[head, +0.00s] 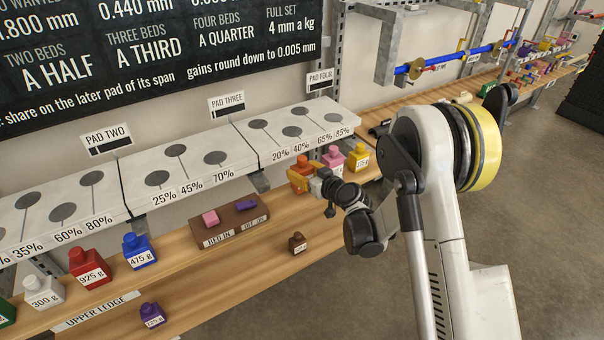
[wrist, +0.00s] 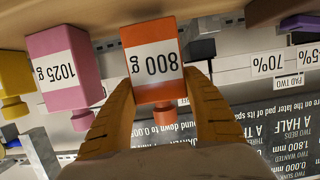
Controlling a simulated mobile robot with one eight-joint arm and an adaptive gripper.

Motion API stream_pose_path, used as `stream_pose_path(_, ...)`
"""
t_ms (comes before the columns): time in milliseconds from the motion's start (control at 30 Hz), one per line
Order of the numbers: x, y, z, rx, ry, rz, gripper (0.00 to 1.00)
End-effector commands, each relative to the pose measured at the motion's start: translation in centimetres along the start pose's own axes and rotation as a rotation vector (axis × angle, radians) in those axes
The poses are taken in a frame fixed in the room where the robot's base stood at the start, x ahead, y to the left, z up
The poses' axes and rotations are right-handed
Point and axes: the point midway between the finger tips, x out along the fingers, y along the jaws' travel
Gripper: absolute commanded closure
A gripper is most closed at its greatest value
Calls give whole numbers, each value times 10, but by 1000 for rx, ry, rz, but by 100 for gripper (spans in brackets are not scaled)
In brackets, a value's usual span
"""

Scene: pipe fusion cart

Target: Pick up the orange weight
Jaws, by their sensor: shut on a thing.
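The orange weight (wrist: 150,62), labelled 800 g, is between the two yellow fingers of my gripper (wrist: 158,98) in the wrist view, which sees it upside down. My gripper is shut on it. In the head view, the orange weight (head: 299,172) shows at the end of my gripper (head: 313,184), partly hidden by the fingers. It is by the wooden upper ledge (head: 205,265), below the pad shelf. I cannot tell whether its base touches the ledge.
A pink weight (head: 333,157), labelled 1025 g in the wrist view (wrist: 62,65), stands close beside it. A yellow weight (head: 358,157) is further right.

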Motion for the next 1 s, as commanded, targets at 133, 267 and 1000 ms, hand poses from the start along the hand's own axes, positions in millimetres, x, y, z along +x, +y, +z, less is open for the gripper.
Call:
stream_pose_path(133, -7, 0, -23, 1, 1, 1, 87)
stream_pose_path(267, -24, 12, -29, 3, 1, 3, 87)
stream_pose_path(1000, -117, 68, -59, 0, 1, 1, 87)
